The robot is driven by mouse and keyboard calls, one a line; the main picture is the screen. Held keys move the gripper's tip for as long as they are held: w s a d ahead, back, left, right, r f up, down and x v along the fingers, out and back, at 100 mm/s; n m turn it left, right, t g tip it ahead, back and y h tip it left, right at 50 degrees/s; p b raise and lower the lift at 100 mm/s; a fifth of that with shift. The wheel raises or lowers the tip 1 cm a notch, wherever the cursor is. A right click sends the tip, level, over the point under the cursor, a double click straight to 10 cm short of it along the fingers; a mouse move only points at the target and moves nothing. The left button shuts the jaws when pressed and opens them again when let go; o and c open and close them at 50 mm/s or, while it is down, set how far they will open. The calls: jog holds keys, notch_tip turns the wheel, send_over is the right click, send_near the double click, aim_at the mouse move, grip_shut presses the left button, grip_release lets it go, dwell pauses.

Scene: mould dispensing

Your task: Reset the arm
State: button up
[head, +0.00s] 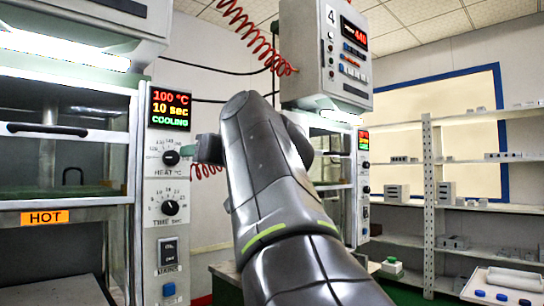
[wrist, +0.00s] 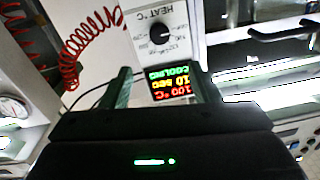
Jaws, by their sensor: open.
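My arm (head: 275,180) rises through the middle of the head view, bent at the top. My gripper (head: 188,151) shows only in part at the arm's left side, in front of the left machine's control panel near its heat dial (head: 171,158). In the wrist view, my gripper (wrist: 160,84) has its two dark green fingers spread apart with nothing between them. Beyond the fingers is the display (wrist: 168,84), reading 100 °C, 10 sec, COOLING. The heat dial also shows in the wrist view (wrist: 160,33). Whether the gripper touches the panel cannot be told.
The left machine has a HOT label (head: 48,217) and a handle (head: 45,129). A second machine (head: 335,160) stands behind my arm, under a box marked 4 (head: 325,60). Red coiled hoses (head: 250,30) hang above. Shelves (head: 470,155) and a white tray (head: 500,288) are at right.

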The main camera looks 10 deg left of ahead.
aim_at(173, 158)
jog(key=shift+s+d, duration=0.1)
jog(key=shift+d, duration=0.1)
jog(key=shift+a, duration=0.1)
jog(key=p+x, duration=0.1)
jog(key=x, duration=1.2)
jog(key=shift+w+a+f, duration=0.1)
jog(key=shift+w+a, duration=0.2)
